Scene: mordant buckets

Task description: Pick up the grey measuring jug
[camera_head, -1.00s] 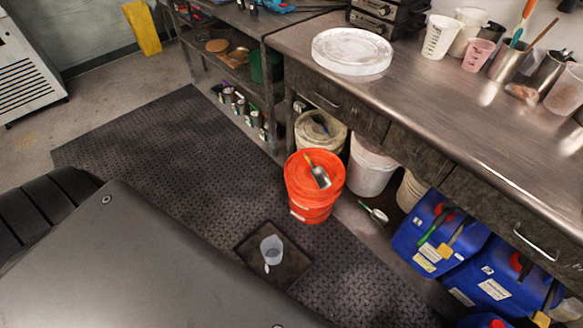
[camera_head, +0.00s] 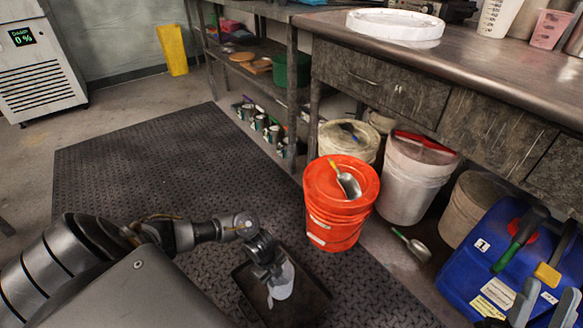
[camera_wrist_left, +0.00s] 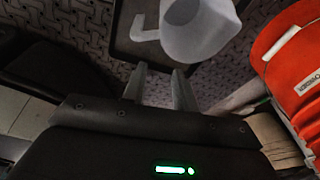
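The grey measuring jug (camera_head: 282,281), pale and translucent, stands on a dark square tray (camera_head: 310,300) on the floor mat. It also shows in the left wrist view (camera_wrist_left: 200,32), with its handle to the left. My left gripper (camera_head: 270,272) is right at the jug in the head view and partly covers it. In the wrist view its two fingers (camera_wrist_left: 159,70) are apart with nothing between them, and the jug lies just beyond their tips. My right gripper (camera_head: 552,288) shows at the lower right with its fingers apart, in front of a blue canister.
An orange bucket (camera_head: 335,218) with a metal scoop (camera_head: 348,184) on its lid stands close behind the jug. White buckets (camera_head: 408,190) and a blue canister (camera_head: 500,262) stand under the steel bench (camera_head: 470,60). A second scoop (camera_head: 413,246) lies on the floor. The mat to the left is clear.

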